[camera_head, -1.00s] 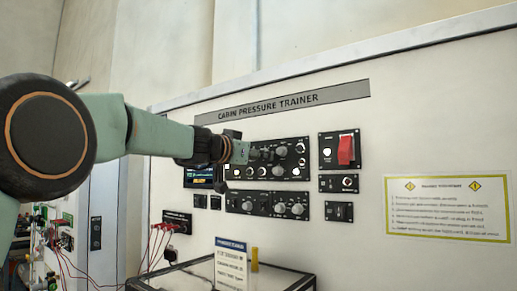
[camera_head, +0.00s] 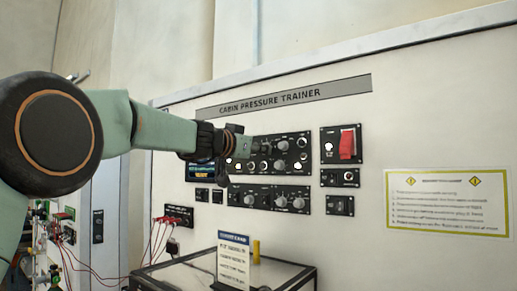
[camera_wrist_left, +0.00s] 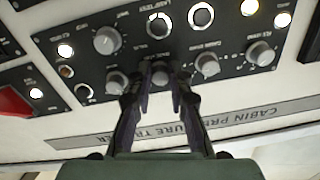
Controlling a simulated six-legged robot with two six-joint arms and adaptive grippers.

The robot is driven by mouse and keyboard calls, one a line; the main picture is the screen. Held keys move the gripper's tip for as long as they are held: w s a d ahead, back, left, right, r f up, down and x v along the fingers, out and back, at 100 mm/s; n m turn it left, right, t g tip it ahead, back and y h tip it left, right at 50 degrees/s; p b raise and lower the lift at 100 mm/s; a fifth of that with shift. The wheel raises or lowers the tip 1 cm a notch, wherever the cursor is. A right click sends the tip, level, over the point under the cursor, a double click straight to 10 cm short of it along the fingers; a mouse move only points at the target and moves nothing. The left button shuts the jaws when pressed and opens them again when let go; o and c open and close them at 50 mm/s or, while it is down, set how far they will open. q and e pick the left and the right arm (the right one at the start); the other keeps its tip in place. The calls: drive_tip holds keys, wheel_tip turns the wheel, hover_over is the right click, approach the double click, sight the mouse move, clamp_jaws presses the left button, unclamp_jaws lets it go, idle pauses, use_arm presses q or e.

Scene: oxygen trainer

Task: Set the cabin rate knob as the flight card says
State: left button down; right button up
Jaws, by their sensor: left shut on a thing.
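The trainer's upper black panel (camera_head: 296,140) carries several grey knobs and lit round lamps. My left gripper (camera_head: 245,147) reaches this panel from the left and covers part of its left side. In the left wrist view, where the panel appears upside down, my left gripper (camera_wrist_left: 160,90) has its dark fingers on either side of a small grey knob (camera_wrist_left: 160,75) and is shut on it. The small labels are too blurred to confirm that this is the cabin rate knob. A card with a blue header (camera_head: 232,262) stands below the panel; its text is not legible. My right gripper is not in view.
A lower panel with knobs (camera_head: 269,198) sits just below. A red guarded switch (camera_head: 347,144) is to the right. Red leads (camera_head: 158,238) hang at the lower left. A glass-topped case (camera_head: 185,277) juts out under the panels. The yellow-bordered notice (camera_head: 448,203) is farther right.

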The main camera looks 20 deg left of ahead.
use_arm(q)
drive_tip(key=shift+r+n, duration=0.25)
drive_tip(key=shift+n, duration=0.05)
drive_tip(key=shift+s+r+n+b, duration=0.15)
drive_tip(key=shift+n+b, duration=0.2)
drive_tip(key=shift+n, duration=1.7)
drive_tip(key=shift+r+n+b, duration=0.15)
drive_tip(key=shift+n+b, duration=0.2)
drive_tip(key=shift+n, duration=1.7)
drive_tip(key=c, duration=1.6)
unclamp_jaws()
drive_tip(key=shift+a, duration=0.1)
drive_tip(key=o, duration=0.3)
drive_tip(key=shift+s+a, duration=0.15)
drive_tip(key=shift+s, duration=0.25)
drive_tip(key=shift+o, duration=0.2)
drive_tip(key=v, duration=0.7)
drive_tip(key=shift+s, duration=0.15)
